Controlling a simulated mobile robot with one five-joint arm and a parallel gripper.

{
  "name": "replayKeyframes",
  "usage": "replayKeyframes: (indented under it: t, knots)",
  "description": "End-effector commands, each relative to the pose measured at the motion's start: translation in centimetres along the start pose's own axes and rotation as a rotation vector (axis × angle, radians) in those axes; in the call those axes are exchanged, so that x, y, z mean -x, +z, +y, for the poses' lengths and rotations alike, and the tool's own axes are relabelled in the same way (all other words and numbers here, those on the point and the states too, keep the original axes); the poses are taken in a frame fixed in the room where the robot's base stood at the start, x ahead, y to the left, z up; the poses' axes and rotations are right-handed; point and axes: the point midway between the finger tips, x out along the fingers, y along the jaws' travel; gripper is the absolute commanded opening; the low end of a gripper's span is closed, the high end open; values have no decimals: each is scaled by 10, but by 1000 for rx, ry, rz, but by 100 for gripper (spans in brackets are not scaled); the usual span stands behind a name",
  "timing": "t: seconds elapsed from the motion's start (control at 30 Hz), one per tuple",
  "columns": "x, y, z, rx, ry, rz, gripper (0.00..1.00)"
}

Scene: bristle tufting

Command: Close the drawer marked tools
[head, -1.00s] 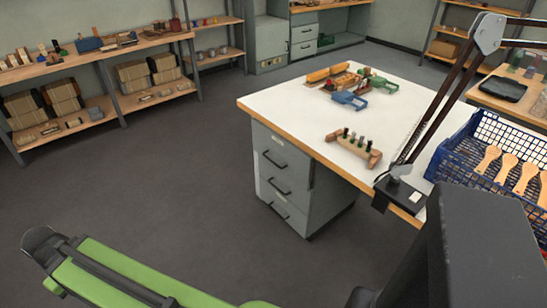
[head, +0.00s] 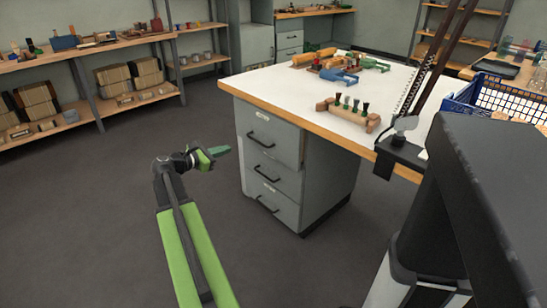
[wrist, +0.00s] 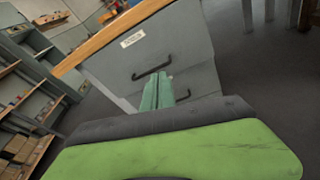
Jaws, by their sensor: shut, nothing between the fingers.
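A grey drawer unit (head: 330,170) under the workbench has three drawers with dark bar handles. The top drawer (head: 265,128) appears to stand out a little from the fronts below. It carries a small white label, which also shows in the wrist view (wrist: 131,40), but I cannot read it. The middle drawer (head: 262,165) and bottom drawer (head: 265,200) look flush. My gripper (head: 220,152) is left of the unit, apart from it, with its green fingers together and empty. In the wrist view, the fingers (wrist: 158,92) overlap the front below the top handle (wrist: 152,70).
The white workbench top (head: 300,95) holds a peg block (head: 348,112), a clamped lamp and tools. A blue crate (head: 495,95) sits at the right. Shelves (head: 140,100) line the left and back. The grey floor left of the drawer unit is clear.

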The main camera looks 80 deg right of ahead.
Motion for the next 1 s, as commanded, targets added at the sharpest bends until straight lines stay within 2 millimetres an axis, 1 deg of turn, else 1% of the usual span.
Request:
replayKeyframes:
  t: [0.03, 0.1, 0.13, 0.23, 0.37, 0.47, 0.57, 0.9, 1.0]
  knots:
    - [-35, -1, -13, 81, -19, -73, 0]
    - [-61, 17, -21, 184, -36, -151, 0]
    - [-68, 23, -24, 216, -44, -175, 0]
    - [-79, 36, -28, 271, -56, -214, 0]
    - [-80, 41, -27, 278, -57, -218, 0]
    - [-90, 42, -27, 276, -57, -217, 0]
    - [-108, 46, -28, 275, -59, -216, 0]
    - [-180, 62, -30, 273, -59, -215, 0]
    - [-196, 66, -30, 273, -59, -215, 0]
